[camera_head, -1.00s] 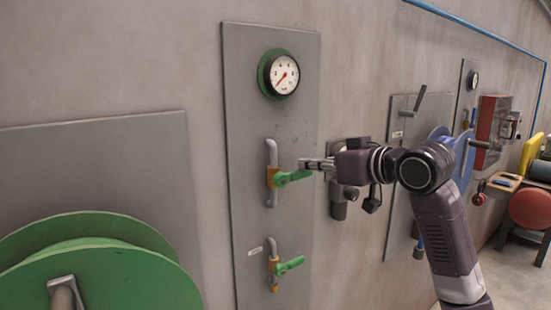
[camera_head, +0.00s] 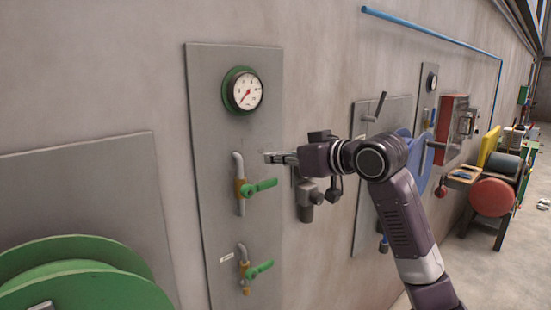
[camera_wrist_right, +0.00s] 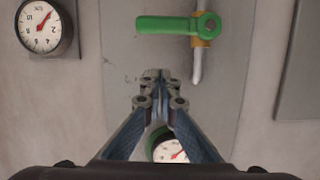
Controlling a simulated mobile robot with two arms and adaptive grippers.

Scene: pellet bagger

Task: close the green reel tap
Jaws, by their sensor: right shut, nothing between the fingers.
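Two taps with green lever handles sit one above the other on a grey wall panel (camera_head: 205,130). The upper tap's handle (camera_head: 260,186) points right, roughly across its vertical pipe (camera_head: 240,206). The lower tap's handle (camera_head: 260,269) also points right, with a small label (camera_head: 226,257) beside its pipe. My right gripper (camera_head: 268,157) is shut and empty, just above the upper handle and apart from it. In the wrist view, a green handle (camera_wrist_right: 165,25) on a brass body lies beyond the shut fingertips (camera_wrist_right: 158,78). My left gripper is not in view.
A green-rimmed gauge (camera_head: 242,91) is above the taps. A green reel (camera_head: 80,285) stands at lower left. Right of the panel are a grey wall fitting (camera_head: 305,205), a blue reel (camera_head: 424,150) and a red box (camera_head: 452,124). Free floor shows at lower right.

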